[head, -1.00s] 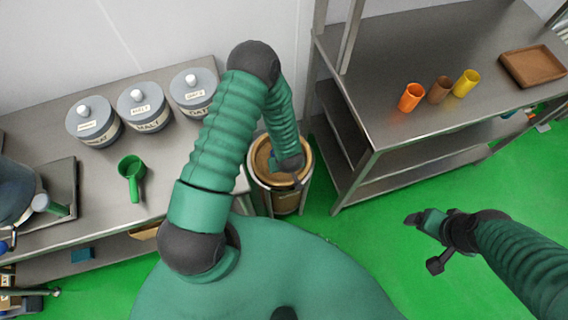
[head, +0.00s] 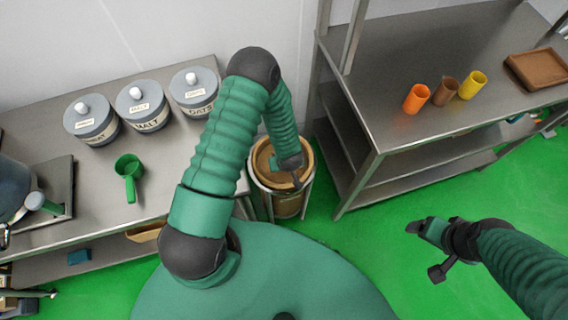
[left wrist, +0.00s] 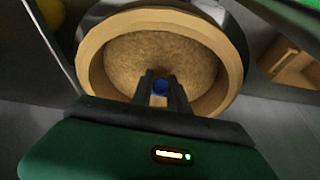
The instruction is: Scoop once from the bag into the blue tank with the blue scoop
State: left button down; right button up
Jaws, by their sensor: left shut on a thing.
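The bag (head: 304,160) is an open tan bag in a metal stand on the floor, between the bench and the shelf rack. The left wrist view shows its round rim (left wrist: 92,62) and the grainy tan contents. My left gripper (head: 296,180) is over the bag's mouth. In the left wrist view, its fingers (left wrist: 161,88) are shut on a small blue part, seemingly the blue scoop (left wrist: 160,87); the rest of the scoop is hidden. My right gripper (head: 414,227) hangs over the green floor, apart from everything; its jaw state is unclear. I cannot make out the blue tank.
The left bench (head: 95,171) holds lidded grey canisters (head: 141,106) and a green scoop (head: 129,170). A grey vessel (head: 10,188) stands at the left edge. The right rack (head: 400,60) holds orange, brown and yellow cups and a brown tray (head: 537,70). Green floor lies clear between.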

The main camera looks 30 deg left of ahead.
dwell(0.4)
pick_arm(q)
notch_tip(320, 180, up, 10)
jog(key=p, duration=0.9)
jog(key=shift+r+p, duration=0.25)
jog(key=shift+p, duration=0.15)
jog(key=shift+t+y+b, duration=0.3)
jog(key=shift+b, duration=0.25)
jog(key=shift+r+t+y+b, duration=0.2)
jog(key=shift+t+y+b, duration=0.1)
jog(key=shift+t+b, duration=0.15)
notch_tip(320, 180, up, 4)
jog(key=t+y+b, duration=0.4)
jog(key=b, duration=0.1)
jog(key=shift+r+t, duration=0.25)
